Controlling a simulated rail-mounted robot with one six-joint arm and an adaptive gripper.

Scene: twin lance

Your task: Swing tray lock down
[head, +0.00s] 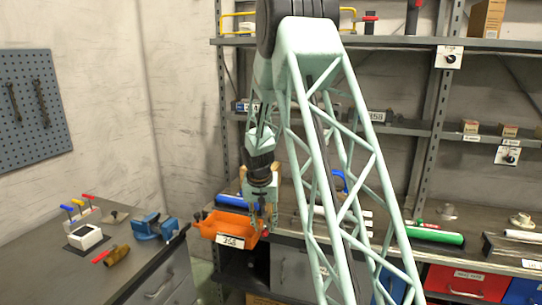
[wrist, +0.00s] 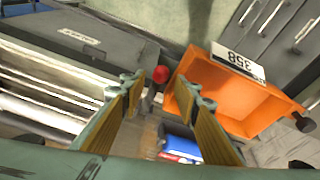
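The orange tray (head: 222,222) with a white 358 label hangs at the bench's front edge, just left of my gripper (head: 260,208). In the wrist view the tray (wrist: 242,98) lies to the right of my gripper (wrist: 158,84), with dark round ends on its rim. A red knob (wrist: 160,74) on a dark stem shows between my two fingertips, with gaps on both sides. It may be the tray lock's handle, but I cannot tell for sure. My gripper points down, open and empty. The arm hides part of the tray's surroundings in the head view.
A blue cylinder (head: 232,201) lies behind the tray. A green cylinder (head: 436,236) lies farther right on the bench. Left, a side bench holds a blue vise (head: 155,226) and colored-handled levers (head: 78,207). Red and blue drawers (head: 468,284) are below right.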

